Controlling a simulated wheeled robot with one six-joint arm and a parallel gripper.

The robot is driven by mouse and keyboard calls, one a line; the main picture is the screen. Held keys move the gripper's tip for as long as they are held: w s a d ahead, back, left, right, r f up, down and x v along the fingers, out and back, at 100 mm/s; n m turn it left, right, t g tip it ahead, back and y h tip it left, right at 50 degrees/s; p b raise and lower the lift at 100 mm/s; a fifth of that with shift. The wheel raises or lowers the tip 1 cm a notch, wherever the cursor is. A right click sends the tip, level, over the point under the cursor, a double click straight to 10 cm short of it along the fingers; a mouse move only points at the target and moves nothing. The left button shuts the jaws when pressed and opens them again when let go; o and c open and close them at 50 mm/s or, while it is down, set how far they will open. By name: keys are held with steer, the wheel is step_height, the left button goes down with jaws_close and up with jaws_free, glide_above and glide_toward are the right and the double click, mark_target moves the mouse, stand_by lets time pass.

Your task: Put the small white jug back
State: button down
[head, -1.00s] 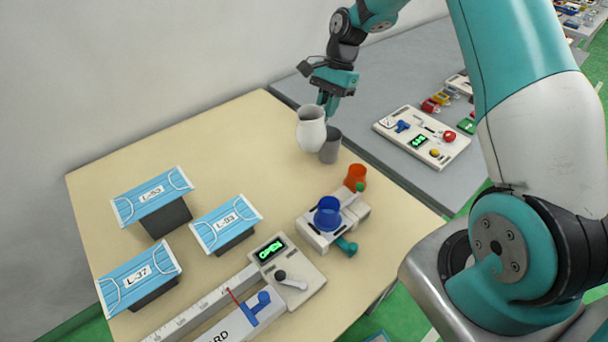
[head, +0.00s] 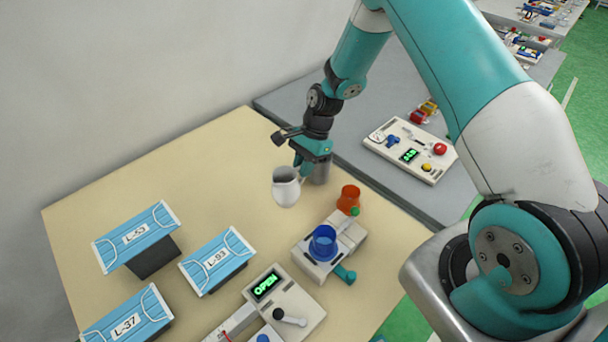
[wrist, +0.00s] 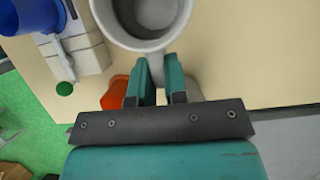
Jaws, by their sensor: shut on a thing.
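The small white jug (head: 286,188) is upright near the back right of the beige table. In the wrist view the jug (wrist: 98,12) shows its open top, with a grey inside. My gripper (head: 302,170) is at the jug's right side and shut on its handle. In the wrist view the fingers (wrist: 160,80) sit on either side of the handle. I cannot tell whether the jug's base touches the table.
A grey cup (head: 320,172) stands close behind my gripper, and an orange cup (head: 349,199) is to the right. A blue cup (head: 323,243) sits on a white device. Mask-topped stands (head: 136,236) fill the left. The table's back left is clear.

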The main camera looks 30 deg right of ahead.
mark_target(303, 180)
steer(key=shift+f+p, duration=0.55)
steer(key=shift+f, duration=1.95)
steer(key=shift+f, duration=0.2)
steer(key=c, duration=1.1)
jaws_free()
steer(key=shift+c, duration=0.2)
steer(key=shift+r, duration=0.1)
